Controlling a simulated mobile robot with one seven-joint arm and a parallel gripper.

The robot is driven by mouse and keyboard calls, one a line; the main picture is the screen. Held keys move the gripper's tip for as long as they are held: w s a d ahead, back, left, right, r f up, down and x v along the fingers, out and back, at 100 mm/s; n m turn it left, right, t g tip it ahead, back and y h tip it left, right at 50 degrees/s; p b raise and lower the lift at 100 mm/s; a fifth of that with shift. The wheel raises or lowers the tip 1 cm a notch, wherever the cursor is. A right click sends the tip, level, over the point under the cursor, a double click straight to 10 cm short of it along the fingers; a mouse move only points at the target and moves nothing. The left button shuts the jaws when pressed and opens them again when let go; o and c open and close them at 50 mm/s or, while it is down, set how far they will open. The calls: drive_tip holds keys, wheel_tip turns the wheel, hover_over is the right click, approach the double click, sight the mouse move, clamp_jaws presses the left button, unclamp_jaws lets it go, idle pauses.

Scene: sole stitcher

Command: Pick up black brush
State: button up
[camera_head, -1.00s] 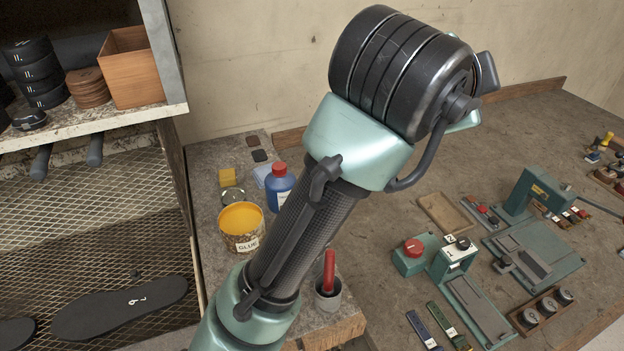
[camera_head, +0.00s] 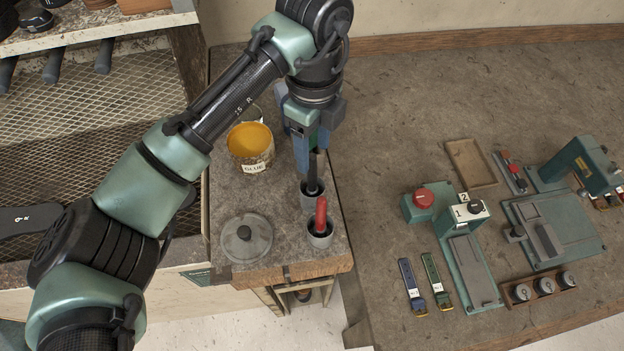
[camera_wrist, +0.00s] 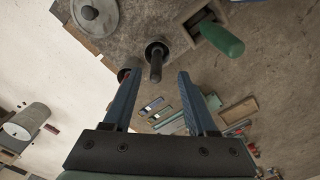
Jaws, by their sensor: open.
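The black brush (camera_head: 312,176) stands upright in a small grey cup (camera_head: 308,201) near the front of the stone-topped side bench. My gripper (camera_head: 312,158) is above the cup, pointing down, with its fingers open. In the wrist view the black brush (camera_wrist: 156,68) shows between and just beyond the two open fingertips (camera_wrist: 158,77), apart from both. Whether the handle top is fully between the fingers is hard to tell. In the head view the fingers partly hide the handle.
A red-handled brush (camera_head: 321,214) stands in a second cup (camera_head: 319,237) close in front. A round grey lid (camera_head: 246,240) lies to the left, and an open yellow glue can (camera_head: 250,146) stands behind. A green-handled item (camera_wrist: 222,39) shows in the wrist view.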

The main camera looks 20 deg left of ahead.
sight(312, 169)
drive_tip(key=shift+s+f+p, duration=0.15)
drive_tip(key=shift+f+p, duration=0.3)
drive_tip(key=shift+f, duration=0.15)
wheel_tip(312, 169, down, 4)
drive_tip(key=shift+s+f+p, duration=0.1)
drive_tip(key=shift+s+p, duration=0.05)
drive_tip(key=shift+p, duration=0.4)
clamp_jaws()
